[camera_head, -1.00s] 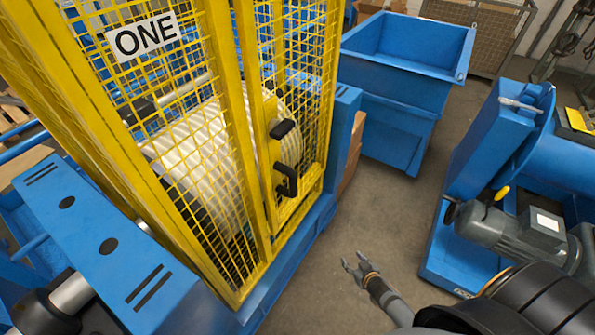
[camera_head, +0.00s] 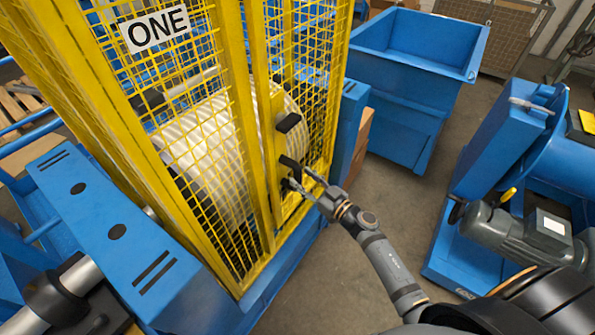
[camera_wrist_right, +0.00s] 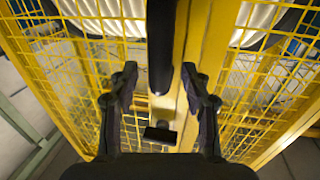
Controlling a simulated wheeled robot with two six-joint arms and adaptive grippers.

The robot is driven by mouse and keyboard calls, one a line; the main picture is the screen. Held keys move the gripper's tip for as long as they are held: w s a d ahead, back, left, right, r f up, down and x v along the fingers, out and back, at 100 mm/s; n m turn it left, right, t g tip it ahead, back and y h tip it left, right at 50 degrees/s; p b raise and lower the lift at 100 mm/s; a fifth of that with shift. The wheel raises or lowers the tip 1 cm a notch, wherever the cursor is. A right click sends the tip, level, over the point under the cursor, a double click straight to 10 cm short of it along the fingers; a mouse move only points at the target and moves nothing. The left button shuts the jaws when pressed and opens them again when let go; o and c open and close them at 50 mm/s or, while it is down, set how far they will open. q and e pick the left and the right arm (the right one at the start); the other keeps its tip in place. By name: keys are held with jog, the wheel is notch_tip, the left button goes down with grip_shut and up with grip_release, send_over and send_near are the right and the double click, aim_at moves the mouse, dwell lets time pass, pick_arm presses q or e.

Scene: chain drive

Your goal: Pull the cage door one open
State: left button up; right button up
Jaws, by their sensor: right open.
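Cage door one is a yellow mesh panel (camera_head: 261,120) on the near side of the yellow cage marked by the "ONE" sign (camera_head: 155,29). It looks shut in its frame. A black handle (camera_head: 290,163) sticks out from it, with a second black fitting (camera_head: 289,122) above. My right gripper (camera_head: 300,178) is open, its fingertips at the handle. In the right wrist view the black handle bar (camera_wrist_right: 161,45) lies between the spread fingers (camera_wrist_right: 160,80), with gaps on both sides. A black fitting (camera_wrist_right: 160,133) shows below. My left gripper is not in view.
A white ribbed drum (camera_head: 212,140) sits behind the mesh. A blue bin (camera_head: 415,85) stands behind to the right. A blue machine with a grey motor (camera_head: 515,235) is at the right. Bare floor (camera_head: 390,215) lies between the cage and that machine.

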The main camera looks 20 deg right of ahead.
aim_at(301, 177)
jog(key=shift+x, duration=1.55)
grip_shut()
jog(key=shift+d+f, duration=0.1)
jog(key=shift+f, duration=0.1)
